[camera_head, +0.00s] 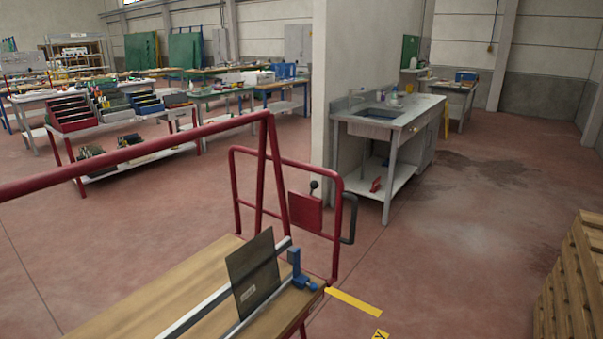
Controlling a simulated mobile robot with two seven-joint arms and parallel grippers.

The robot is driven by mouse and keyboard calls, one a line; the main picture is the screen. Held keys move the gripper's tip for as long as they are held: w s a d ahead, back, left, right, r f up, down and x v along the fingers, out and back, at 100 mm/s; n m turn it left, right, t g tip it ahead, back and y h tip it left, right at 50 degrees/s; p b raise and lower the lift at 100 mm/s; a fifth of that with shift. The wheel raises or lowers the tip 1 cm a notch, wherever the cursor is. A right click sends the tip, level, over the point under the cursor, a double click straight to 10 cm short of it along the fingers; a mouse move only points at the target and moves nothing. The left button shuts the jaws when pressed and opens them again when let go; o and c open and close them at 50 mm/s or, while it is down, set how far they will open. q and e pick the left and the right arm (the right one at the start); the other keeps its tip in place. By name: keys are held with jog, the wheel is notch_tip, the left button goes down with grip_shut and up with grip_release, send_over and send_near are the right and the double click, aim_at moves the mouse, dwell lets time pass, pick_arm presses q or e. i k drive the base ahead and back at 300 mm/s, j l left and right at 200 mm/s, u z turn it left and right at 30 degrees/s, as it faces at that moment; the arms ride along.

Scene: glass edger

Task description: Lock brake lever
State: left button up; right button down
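A short lever with a black ball knob (314,186) stands at the top right of a red plate (305,212) on a red tubular frame (236,190). A black looped handle (351,220) is on the right side of this frame. Which of the two is the brake lever is not labelled; the knobbed lever looks the likelier. The lever's lower end is hard to make out at this size, and I cannot tell if it is locked. Neither of my grippers is in view.
A wooden bench top (170,290) carries metal rails, a dark upright panel (253,273) and a blue clamp (297,270). A red rail (130,154) crosses above it. A sink table (413,112) stands behind, wooden pallets (580,280) at right. Floor between is open.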

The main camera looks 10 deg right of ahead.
aim_at(314, 183)
jog(key=i+l+u, duration=0.4)
jog(key=i+l, duration=0.2)
jog(key=l, duration=0.15)
jog(key=i+l+u, duration=0.2)
jog(key=l, duration=0.25)
jog(key=i+l+u, duration=0.2)
jog(key=l, duration=0.25)
jog(key=i+l+u, duration=0.2)
jog(key=l, duration=0.3)
jog(key=i+l+u, duration=0.2)
jog(key=l, duration=0.35)
jog(key=i+l+u, duration=0.2)
jog(key=l, duration=0.35)
jog(key=l+u, duration=0.2)
jog(key=l, duration=0.35)
